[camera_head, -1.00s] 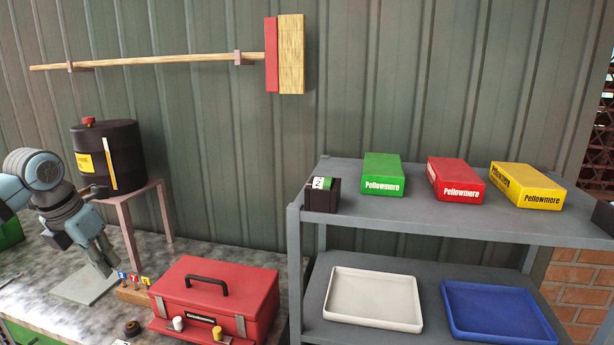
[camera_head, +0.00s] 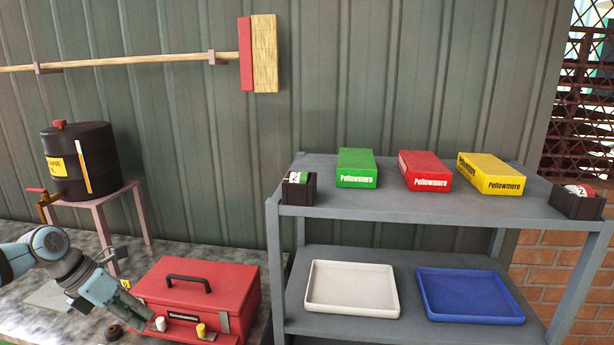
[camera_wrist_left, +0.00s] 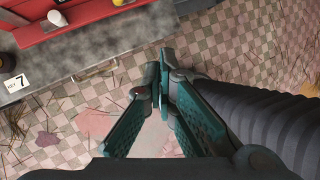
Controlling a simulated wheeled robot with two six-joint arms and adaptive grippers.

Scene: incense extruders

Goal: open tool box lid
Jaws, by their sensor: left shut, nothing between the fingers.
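The red tool box (camera_head: 200,296) stands on the bench at the lower middle of the head view, its lid down and a black handle (camera_head: 188,281) on top. Its front carries latches and a ledge with a white and a yellow knob-like piece. Part of its red front ledge also shows at the top left of the left wrist view (camera_wrist_left: 75,22). My left gripper (camera_head: 140,316) is at the box's front left corner; whether it touches the box I cannot tell. In the left wrist view its fingers (camera_wrist_left: 163,62) are shut and empty, beyond the bench edge over the floor. My right gripper is out of view.
A black drum (camera_head: 80,162) sits on a pink stand at the left. A grey shelf (camera_head: 410,212) at the right holds coloured boxes above and a white tray (camera_head: 352,312) and blue tray (camera_head: 470,318) below. A dark round piece (camera_head: 113,332) lies by the gripper.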

